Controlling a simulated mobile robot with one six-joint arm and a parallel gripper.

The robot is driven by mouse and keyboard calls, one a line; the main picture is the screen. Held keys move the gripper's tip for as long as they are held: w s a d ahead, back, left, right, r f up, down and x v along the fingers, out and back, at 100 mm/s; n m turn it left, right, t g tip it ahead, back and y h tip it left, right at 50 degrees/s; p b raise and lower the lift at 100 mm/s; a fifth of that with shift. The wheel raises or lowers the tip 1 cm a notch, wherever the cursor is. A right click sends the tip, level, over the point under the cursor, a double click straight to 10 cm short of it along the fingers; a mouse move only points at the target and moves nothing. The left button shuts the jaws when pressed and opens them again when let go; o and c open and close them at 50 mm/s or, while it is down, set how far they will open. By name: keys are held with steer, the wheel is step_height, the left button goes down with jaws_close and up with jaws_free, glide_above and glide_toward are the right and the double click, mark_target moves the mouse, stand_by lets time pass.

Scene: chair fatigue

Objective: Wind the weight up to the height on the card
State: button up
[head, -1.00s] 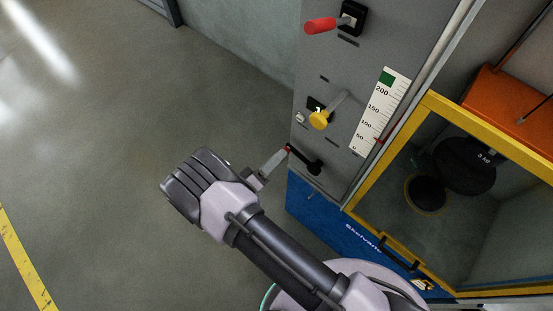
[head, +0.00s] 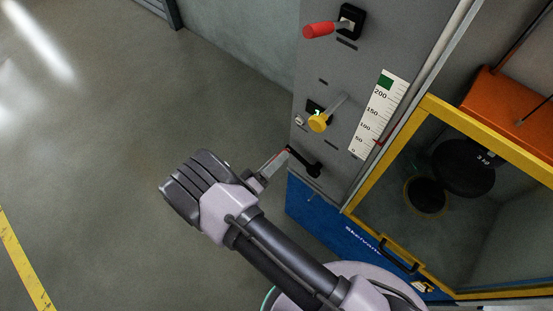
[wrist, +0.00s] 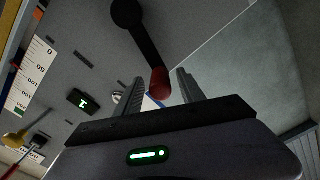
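A black crank (head: 305,163) with a red handle (wrist: 160,83) sits low on the grey machine panel; in the head view the handle is partly behind my fingers. My gripper (head: 277,164) is at that handle. In the wrist view my gripper (wrist: 160,85) is open, with the red handle between its fingers and gaps showing at its sides. A black weight (head: 464,167) marked 3 kg hangs behind the yellow-framed guard (head: 497,143). A white scale (head: 376,118) runs to 200 and has a green block at its top. A red pointer is near its low end. I cannot make out a separate card.
Above the crank are a yellow-knobbed lever (head: 318,122), a small lit display (wrist: 81,101) and a red-handled lever (head: 319,30). An orange block (head: 510,105) is inside the machine. The floor left of the machine is clear.

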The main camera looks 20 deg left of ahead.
steer(key=shift+s, duration=0.1)
steer(key=p+v, duration=0.2)
steer(key=v, duration=1.5)
steer(key=shift+s+a, duration=0.1)
